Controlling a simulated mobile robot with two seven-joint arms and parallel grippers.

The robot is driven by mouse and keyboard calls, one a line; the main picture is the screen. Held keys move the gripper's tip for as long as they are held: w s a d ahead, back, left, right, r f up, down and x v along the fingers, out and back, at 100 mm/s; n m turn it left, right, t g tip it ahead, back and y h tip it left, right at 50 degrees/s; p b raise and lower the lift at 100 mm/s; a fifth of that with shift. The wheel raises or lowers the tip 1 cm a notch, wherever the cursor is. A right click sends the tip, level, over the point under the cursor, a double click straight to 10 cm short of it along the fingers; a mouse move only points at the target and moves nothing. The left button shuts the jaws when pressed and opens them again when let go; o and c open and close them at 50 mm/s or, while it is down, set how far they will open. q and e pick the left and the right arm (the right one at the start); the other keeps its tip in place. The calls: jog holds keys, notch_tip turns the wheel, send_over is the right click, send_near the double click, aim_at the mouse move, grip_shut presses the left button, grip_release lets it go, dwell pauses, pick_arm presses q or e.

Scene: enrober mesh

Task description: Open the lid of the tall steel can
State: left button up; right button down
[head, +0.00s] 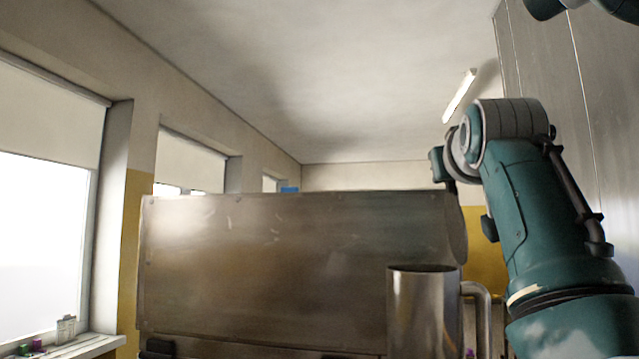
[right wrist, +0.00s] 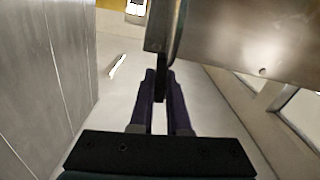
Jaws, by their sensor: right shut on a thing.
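A tall steel can (head: 418,310) with a side handle (head: 485,310) stands at the lower right in the head view, its bottom cut off by the frame. Its top shows as a thin dark ellipse, so I cannot tell whether a lid lies there. My right gripper (right wrist: 160,95) has its purple fingers closed on a narrow dark piece (right wrist: 161,72) beside the end of a big steel hood (right wrist: 240,40). In the head view the right wrist is at the upper right end of this hood (head: 290,260), above the can and apart from it. My left gripper is out of view.
The wide steel hood fills the middle of the head view behind the can. Windows and a sill (head: 85,347) with small items are at the left. A tall grey metal wall (head: 548,75) rises at the right, close to my right arm.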

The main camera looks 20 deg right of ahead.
jog(key=shift+s+d+m, duration=0.45)
jog(key=shift+d+m, duration=0.25)
jog(key=shift+d, duration=0.05)
jog(key=shift+f, duration=0.1)
jog(key=c, duration=0.9)
grip_release()
jog(key=p+v, duration=0.1)
jog(key=v, duration=0.9)
